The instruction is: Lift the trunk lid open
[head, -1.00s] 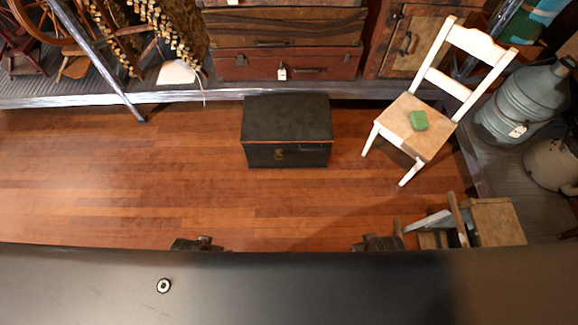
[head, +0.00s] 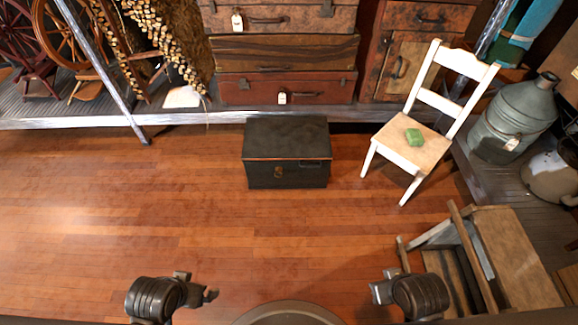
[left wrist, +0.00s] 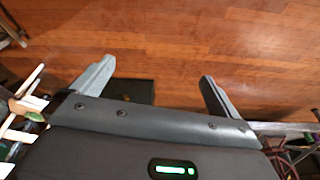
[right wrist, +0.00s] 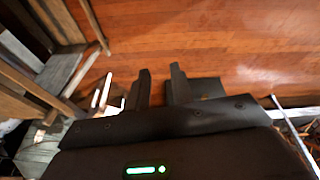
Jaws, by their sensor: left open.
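The trunk (head: 287,175) is a small dark green-black box with a brownish front edge and a clasp on its front. It stands on the wooden floor in the middle of the head view, its lid (head: 287,137) closed. Its dark shape also shows partly in the left wrist view (left wrist: 138,91) and the right wrist view (right wrist: 208,88). My left gripper (left wrist: 158,68) is open and empty, its fingers wide apart. My right gripper (right wrist: 161,69) is empty, with a narrow gap between its fingers. Both are well short of the trunk, at the bottom of the head view.
A white chair (head: 410,148) with a green block (head: 414,137) on its seat stands right of the trunk. Stacked suitcases (head: 285,88) sit on the platform behind it. A wooden step piece (head: 515,255) stands at lower right. The floor (head: 270,230) before the trunk is clear.

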